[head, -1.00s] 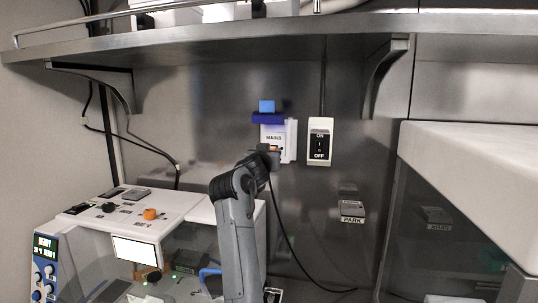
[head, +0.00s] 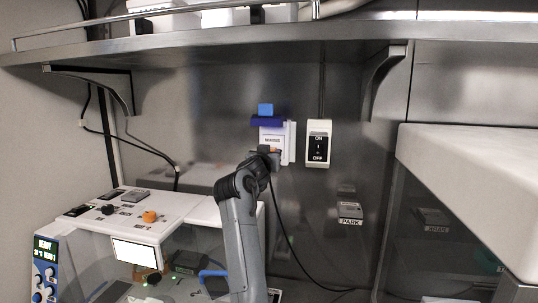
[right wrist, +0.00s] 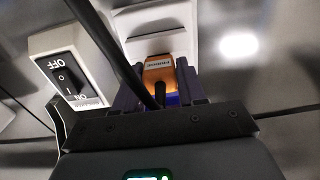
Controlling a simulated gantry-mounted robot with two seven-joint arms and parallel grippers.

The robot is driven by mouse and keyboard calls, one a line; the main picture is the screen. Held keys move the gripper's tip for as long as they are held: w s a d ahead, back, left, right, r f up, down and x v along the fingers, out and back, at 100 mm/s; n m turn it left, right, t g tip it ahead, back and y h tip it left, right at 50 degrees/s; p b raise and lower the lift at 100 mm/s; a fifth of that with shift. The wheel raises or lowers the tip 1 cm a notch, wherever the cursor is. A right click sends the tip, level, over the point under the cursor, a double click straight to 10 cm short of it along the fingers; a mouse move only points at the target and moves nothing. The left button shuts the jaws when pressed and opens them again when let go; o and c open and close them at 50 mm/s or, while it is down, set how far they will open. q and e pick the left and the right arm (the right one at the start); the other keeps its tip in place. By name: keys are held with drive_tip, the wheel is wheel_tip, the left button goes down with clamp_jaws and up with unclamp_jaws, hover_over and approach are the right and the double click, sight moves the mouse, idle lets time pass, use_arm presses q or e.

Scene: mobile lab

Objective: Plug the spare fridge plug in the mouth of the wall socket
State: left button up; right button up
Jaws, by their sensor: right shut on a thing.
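The white wall socket (head: 273,137), labelled MAINS, is on the steel back wall, with a dark blue piece and a lighter blue block at its top. My right gripper (head: 266,153) is at the socket's lower front. In the right wrist view it is shut on the orange fridge plug (right wrist: 159,73), between its dark fingers. The plug's front is close against the white socket body (right wrist: 155,32); I cannot tell how deep it sits in the mouth. A black cable (head: 284,235) hangs from the plug. My left gripper is not in view.
A white ON/OFF switch box (head: 318,143) is just right of the socket. A PARK holder (head: 349,210) is lower right. A steel shelf (head: 220,47) overhangs. A white instrument (head: 175,212) with knobs stands at lower left, and a pale cabinet (head: 470,170) is at right.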

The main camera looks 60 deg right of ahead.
idle(0.3)
drive_tip(key=shift+v, duration=0.8)
drive_tip(key=shift+s, duration=0.1)
idle(0.5)
idle(0.5)
idle(0.7)
drive_tip(key=shift+p, duration=0.35)
